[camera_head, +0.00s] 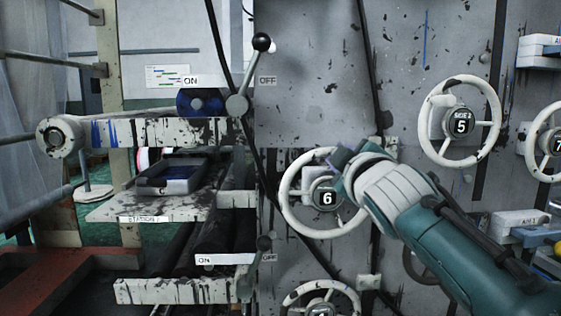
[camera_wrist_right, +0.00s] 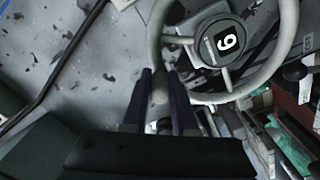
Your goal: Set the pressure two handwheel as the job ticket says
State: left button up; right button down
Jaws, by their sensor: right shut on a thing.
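A white handwheel (camera_head: 286,199) with a black dial reading 6 is mounted on the grey machine panel, left of my right arm. My right gripper (camera_head: 345,160) is at its upper right rim and shut on it. In the right wrist view the rim of the same handwheel (camera_wrist_right: 289,45) passes between the two dark fingers of my right gripper (camera_wrist_right: 160,76). Its dial (camera_wrist_right: 223,44) appears turned there. Any name plate for this wheel is hidden or unreadable, so I cannot tell which pressure it sets. My left gripper is out of view. No readable job ticket shows.
A handwheel reading 5 (camera_head: 425,122) is at upper right, and another (camera_head: 533,140) is at the right edge. A further wheel (camera_head: 292,303) is below. A black-knobbed lever (camera_head: 250,68) stands between ON and OFF labels. A dark tray (camera_head: 170,186) sits on a ledge at left.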

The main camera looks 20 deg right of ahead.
aim_at(290, 175)
jog(key=a+n, duration=0.1)
jog(key=a+n+b, duration=0.1)
jog(key=n, duration=0.1)
jog(key=shift+w+a, duration=0.15)
jog(key=shift+w, duration=0.15)
jog(key=n, duration=0.1)
jog(key=a+n+b, duration=0.1)
jog(key=a+f+n, duration=0.1)
jog(key=shift+w+a+n+b, duration=0.25)
jog(key=shift+n+b, duration=0.05)
jog(key=a+n, duration=0.1)
jog(key=a+f+n+b, duration=0.1)
jog(key=n, duration=0.1)
jog(key=shift+w+f, duration=0.25)
jog(key=shift+w+a+f+n+b, duration=0.1)
jog(key=shift+a+f+n+b, duration=0.3)
jog(key=shift+n, duration=0.4)
jog(key=shift+w+a+f+n+b, duration=0.1)
jog(key=shift+a+f+n+b, duration=0.1)
jog(key=shift+f+n, duration=0.45)
jog(key=shift+r, duration=0.15)
jog(key=c, duration=0.7)
grip_release()
jog(key=shift+s+r, duration=0.1)
